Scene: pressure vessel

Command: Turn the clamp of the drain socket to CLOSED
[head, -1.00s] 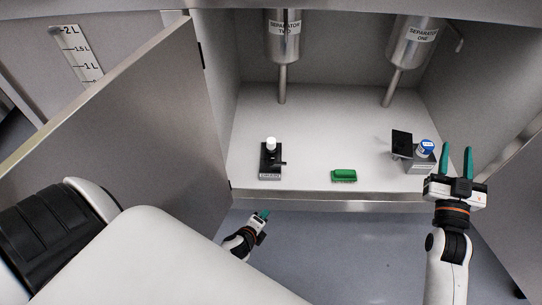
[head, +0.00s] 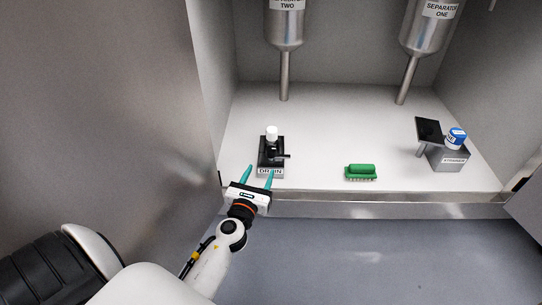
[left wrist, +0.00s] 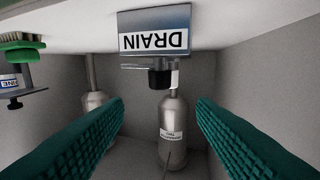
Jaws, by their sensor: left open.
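The drain socket (head: 270,150) is a black fitting with a white top, standing near the cabinet floor's front edge behind a DRAIN label (head: 263,173). Its clamp (head: 284,156) is a short dark lever pointing right in the head view. The left wrist view shows the label (left wrist: 155,35) upside down, with the clamp lever (left wrist: 134,66) pointing left from the black fitting (left wrist: 159,77). My left gripper (head: 259,171) is open and empty, its teal fingers pointing at the socket from in front; it seems apart from the clamp. My right gripper is not in view.
A green brush (head: 361,172) lies right of the socket. A grey block with a blue-white cap (head: 457,138) and a black plate (head: 430,130) stand farther right. Two steel separators (head: 424,30) hang behind. A door panel (head: 130,90) stands at left.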

